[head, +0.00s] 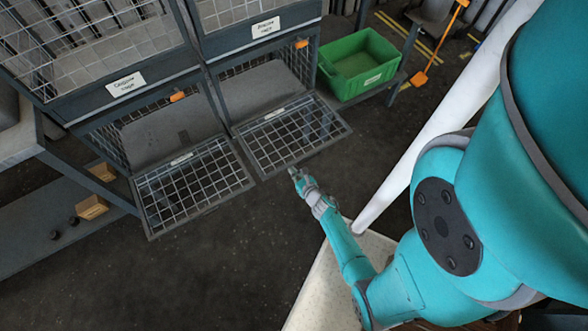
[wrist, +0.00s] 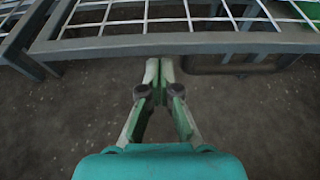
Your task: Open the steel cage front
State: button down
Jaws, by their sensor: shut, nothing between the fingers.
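Two lower steel cages stand side by side in a grey frame. The left cage front (head: 195,187), a mesh panel in a grey border, is folded down and out from its opening. The right cage front (head: 290,136) is also folded down, leaving its opening uncovered. My gripper (head: 294,172) is shut and empty, close to the outer edge of the right front. In the wrist view, my gripper's closed fingertips (wrist: 160,66) lie just short of a grey border bar (wrist: 180,44) of a mesh panel. I cannot tell whether they touch it.
Upper mesh cages with white labels (head: 126,84) are above. Orange tabs (head: 177,97) sit at the tops of the lower openings. A green crate (head: 361,64) stands at right on a low shelf. Dark floor (head: 200,280) in front is clear.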

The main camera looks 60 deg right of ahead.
jog(key=shift+r, duration=0.4)
jog(key=shift+w+d+r, duration=0.1)
jog(key=shift+r, duration=1.25)
jog(key=shift+w+r, duration=0.1)
jog(key=shift+r, duration=1.2)
